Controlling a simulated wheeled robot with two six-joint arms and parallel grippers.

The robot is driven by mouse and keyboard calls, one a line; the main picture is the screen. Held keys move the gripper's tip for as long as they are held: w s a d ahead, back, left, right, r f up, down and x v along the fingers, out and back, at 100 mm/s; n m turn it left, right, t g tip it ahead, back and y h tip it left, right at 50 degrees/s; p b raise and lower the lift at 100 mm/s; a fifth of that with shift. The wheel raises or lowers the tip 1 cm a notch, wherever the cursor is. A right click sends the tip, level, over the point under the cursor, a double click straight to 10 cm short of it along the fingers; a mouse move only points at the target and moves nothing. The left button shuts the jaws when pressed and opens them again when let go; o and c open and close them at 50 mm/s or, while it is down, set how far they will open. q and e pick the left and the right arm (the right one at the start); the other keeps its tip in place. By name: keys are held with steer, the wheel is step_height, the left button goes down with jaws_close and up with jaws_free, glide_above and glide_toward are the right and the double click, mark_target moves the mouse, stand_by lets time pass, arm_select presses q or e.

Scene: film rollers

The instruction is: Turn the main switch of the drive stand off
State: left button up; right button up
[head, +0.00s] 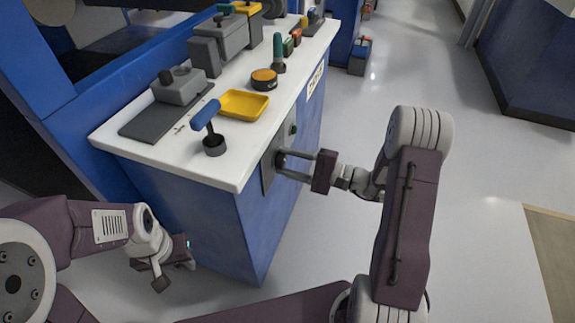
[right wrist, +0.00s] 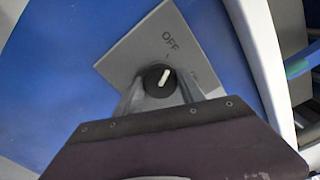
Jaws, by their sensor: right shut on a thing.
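The drive stand (head: 215,215) is a blue cabinet with a white top. On its right side is a grey switch plate (head: 268,172); the plate (right wrist: 135,50) also shows in the right wrist view. It carries a black round switch knob (right wrist: 155,83) with a white pointer. The pointer leans up and slightly right, roughly toward the tick below the word OFF. A second label at right is partly hidden. My right gripper (head: 283,165) is shut on the knob, one finger on each side. My left gripper (head: 174,272) hangs low in front of the stand, away from it.
The white top holds a blue-handled tool (head: 205,125), a yellow tray (head: 243,105), an orange-topped round tin (head: 264,79) and grey devices. A green button (head: 293,129) sits beyond the plate. The floor (head: 480,170) at right is clear.

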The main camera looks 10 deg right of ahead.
steer(key=shift+f+n+b, duration=0.15)
steer(key=shift+n+b, duration=0.2)
steer(key=shift+n, duration=0.55)
steer(key=o, duration=1.4)
steer(key=shift+c, duration=0.2)
steer(key=p+v, duration=0.3)
steer(key=v, duration=0.6)
